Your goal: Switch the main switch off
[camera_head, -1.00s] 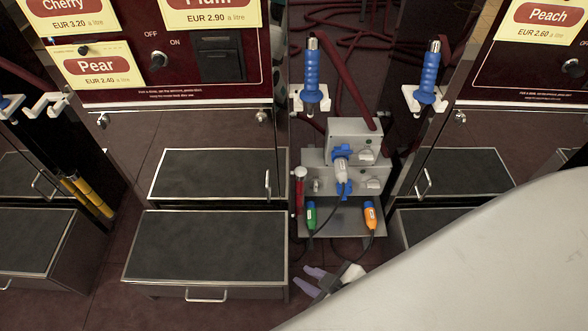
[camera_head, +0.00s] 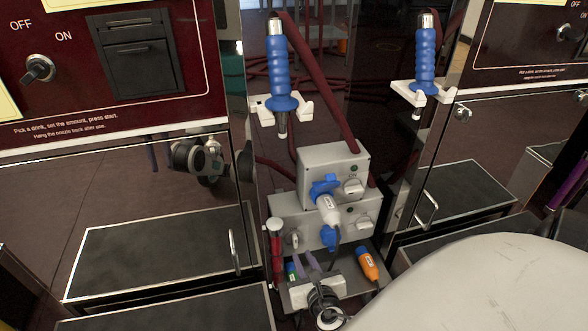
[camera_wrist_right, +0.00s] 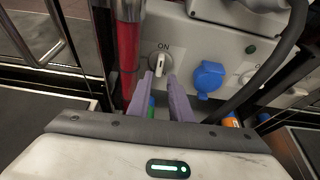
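A grey box (camera_head: 262,207) on the pump column carries a round rotary knob (camera_head: 293,240) at its left end. In the right wrist view this knob (camera_wrist_right: 160,62) is labelled ON above, and its light handle stands roughly upright, pointing toward that label. I cannot confirm from a label that it is the main switch. My right gripper (camera_head: 307,259) is just below the knob. In the wrist view its two purple fingers (camera_wrist_right: 160,80) are apart, tips just below and either side of the handle, with nothing held. Contact cannot be told. My left gripper is not in view.
A blue-and-white plug (camera_head: 328,208) is in the boxes' front, beside a blue socket cover (camera_wrist_right: 209,77). A red cylinder (camera_head: 275,250) stands close left of the knob. An orange connector (camera_head: 367,263) and a green one (camera_head: 291,270) sit below. Blue nozzles (camera_head: 281,75) hang above.

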